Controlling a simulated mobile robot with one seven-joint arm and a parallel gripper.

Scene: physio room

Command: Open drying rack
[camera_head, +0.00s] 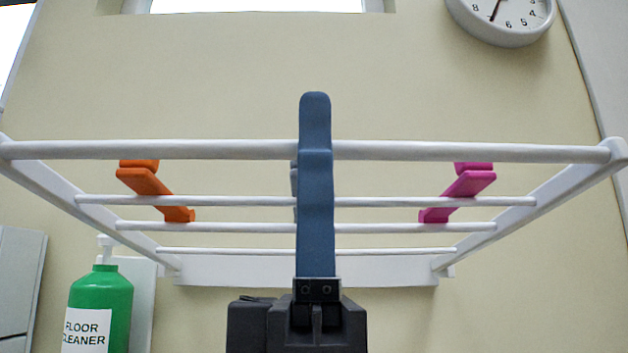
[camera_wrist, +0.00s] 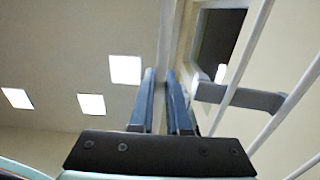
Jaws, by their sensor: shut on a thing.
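The white drying rack (camera_head: 200,150) is on the cream wall and sticks out from it toward me, with its thick front bar nearest and thinner rods behind. My gripper (camera_head: 315,145) is at the middle of the front bar, its blue-grey finger upright in front of the bar. It is shut on the bar. In the wrist view, the bar (camera_wrist: 168,45) runs between the two fingers of my gripper (camera_wrist: 160,75). Rods of the rack (camera_wrist: 243,62) slant past on the right. The part of the bar behind my finger is hidden.
An orange peg (camera_head: 150,187) and a magenta peg (camera_head: 465,188) hang on the rack's rods. A green floor cleaner bottle (camera_head: 102,305) stands below left. A round clock (camera_head: 503,20) is on the wall at upper right.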

